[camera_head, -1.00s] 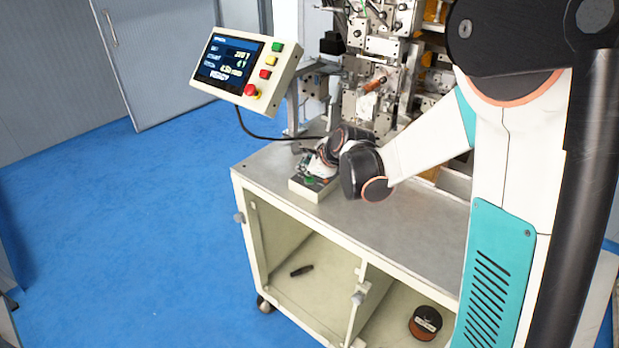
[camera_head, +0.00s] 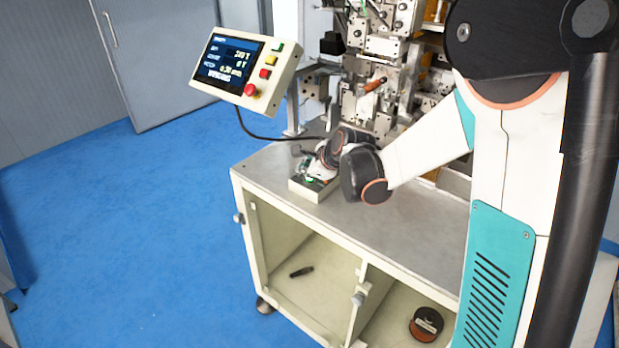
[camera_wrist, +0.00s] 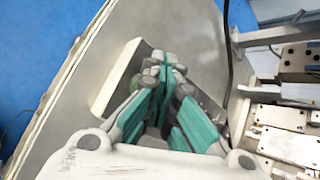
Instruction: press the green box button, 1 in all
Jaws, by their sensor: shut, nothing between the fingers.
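The button box (camera_head: 314,189) is a small cream box on the front left part of the machine's grey worktop. My gripper (camera_head: 309,179) is at its top, pointing down, with its fingertips at or just above the box's upper face; I cannot tell whether they touch. In the wrist view my gripper (camera_wrist: 168,62) is shut and empty, its teal finger pads together, and it covers most of the button box (camera_wrist: 118,80). The green button itself is hidden behind the fingers.
A control panel (camera_head: 228,72) with a lit screen and several buttons stands on the left. The winding machine (camera_head: 375,85) rises behind the worktop (camera_head: 400,215). A black cable (camera_head: 262,137) runs at the back. A spool (camera_head: 426,324) lies in the open cabinet below.

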